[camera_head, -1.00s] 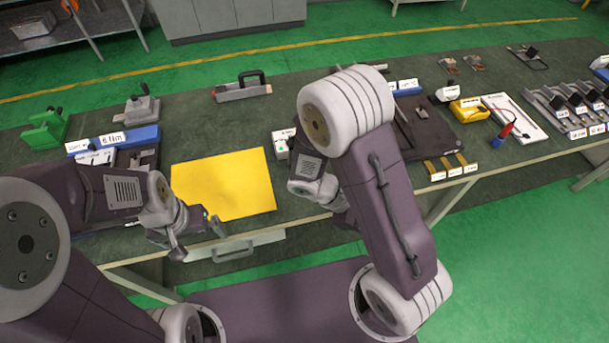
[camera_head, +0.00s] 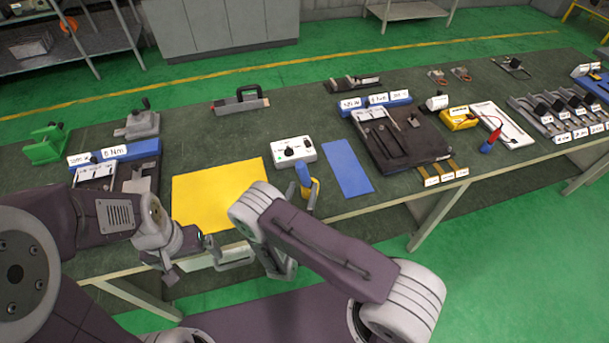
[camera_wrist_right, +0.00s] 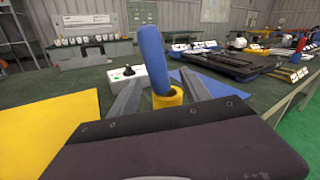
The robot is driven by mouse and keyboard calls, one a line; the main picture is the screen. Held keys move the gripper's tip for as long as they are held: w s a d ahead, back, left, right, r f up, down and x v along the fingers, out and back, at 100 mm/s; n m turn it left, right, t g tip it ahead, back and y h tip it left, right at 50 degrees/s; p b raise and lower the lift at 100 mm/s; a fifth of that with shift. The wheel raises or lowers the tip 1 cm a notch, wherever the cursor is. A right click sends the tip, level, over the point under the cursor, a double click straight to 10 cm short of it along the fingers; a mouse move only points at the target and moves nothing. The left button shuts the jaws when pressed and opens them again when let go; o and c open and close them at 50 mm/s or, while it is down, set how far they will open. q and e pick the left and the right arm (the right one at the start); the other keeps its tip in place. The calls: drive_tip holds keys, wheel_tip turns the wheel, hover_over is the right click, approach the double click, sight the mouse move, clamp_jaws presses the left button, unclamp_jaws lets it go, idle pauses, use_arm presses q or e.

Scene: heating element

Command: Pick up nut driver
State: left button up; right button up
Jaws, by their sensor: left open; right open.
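The nut driver, with a blue handle (camera_head: 303,174), stands upright and slightly tilted in a yellow holder (camera_head: 315,191) near the table's front edge. In the right wrist view, the blue handle (camera_wrist_right: 152,58) rises from the yellow ring (camera_wrist_right: 168,97). My right gripper (camera_wrist_right: 160,78) is open, with one finger on each side of the driver in that view; whether they touch it I cannot tell. In the head view, my right arm hides most of this gripper. My left gripper (camera_head: 192,260) is open and empty at the table's front edge.
A yellow mat (camera_head: 215,195) lies left of the driver and a blue mat (camera_head: 347,168) right of it. A white control box (camera_head: 293,150) stands just behind. A dark tray (camera_head: 420,150) is further right. A green fixture (camera_head: 45,145) stands far left.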

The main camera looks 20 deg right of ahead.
sight(304, 182)
drive_tip(key=x, duration=0.1)
drive_tip(key=p+x, duration=0.1)
drive_tip(key=x, duration=0.3)
drive_tip(key=shift+w+f, duration=0.2)
drive_tip(key=shift+f, duration=0.15)
drive_tip(key=shift+s+a, duration=0.1)
clamp_jaws()
idle(0.8)
